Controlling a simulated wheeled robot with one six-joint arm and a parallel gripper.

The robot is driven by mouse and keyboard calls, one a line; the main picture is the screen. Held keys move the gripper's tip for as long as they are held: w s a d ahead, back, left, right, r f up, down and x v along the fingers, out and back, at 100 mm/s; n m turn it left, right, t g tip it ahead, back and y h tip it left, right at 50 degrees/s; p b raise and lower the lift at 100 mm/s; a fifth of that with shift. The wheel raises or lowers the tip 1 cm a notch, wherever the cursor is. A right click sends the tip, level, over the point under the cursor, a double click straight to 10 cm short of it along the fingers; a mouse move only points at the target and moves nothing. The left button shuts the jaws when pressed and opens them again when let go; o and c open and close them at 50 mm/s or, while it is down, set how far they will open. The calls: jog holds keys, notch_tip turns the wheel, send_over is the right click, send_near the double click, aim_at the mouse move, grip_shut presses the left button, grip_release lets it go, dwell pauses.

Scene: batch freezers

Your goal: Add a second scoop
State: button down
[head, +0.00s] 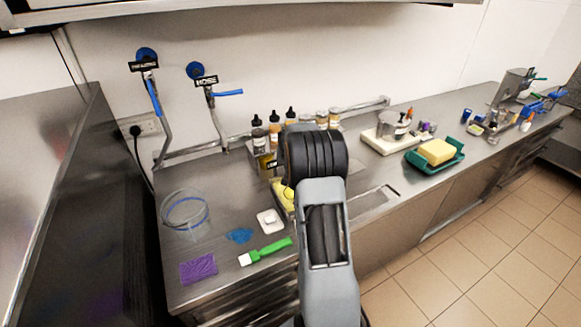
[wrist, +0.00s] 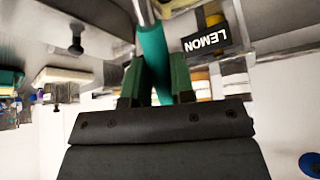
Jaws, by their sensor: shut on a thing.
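In the wrist view my gripper (wrist: 157,84) is shut on a teal handle (wrist: 152,48). A grey metal shaft (wrist: 143,12) runs on from the handle and leaves the top of the picture, so the tool's far end is hidden. A black sign reading LEMON (wrist: 207,40) stands close beside the handle. In the head view my own arm covers the gripper and the handle. The dark sign (head: 266,162) shows just left of the arm, on a metal holder. A white scale (head: 384,140) with a metal pot (head: 391,123) on it stands to the right.
Several bottles (head: 274,128) stand behind the arm. A yellow item (head: 284,196) is partly hidden by it. A green brush (head: 266,251), purple cloth (head: 198,268) and clear tub (head: 185,216) lie at left. A green tray (head: 428,165) holds a yellow block (head: 437,151) at right.

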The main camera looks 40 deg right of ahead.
jog(key=shift+w+d+r+g+y+p, duration=0.25)
jog(key=shift+w+d+g+y+p, duration=0.15)
jog(key=shift+w+g, duration=0.15)
jog(key=shift+w+d+f+g, duration=0.1)
jog(key=shift+w+d+g, duration=0.1)
jog(key=shift+w+g, duration=0.05)
jog(key=shift+w+d+g+y, duration=0.35)
jog(key=shift+w+g+y, duration=0.15)
jog(key=shift+g+y, duration=0.35)
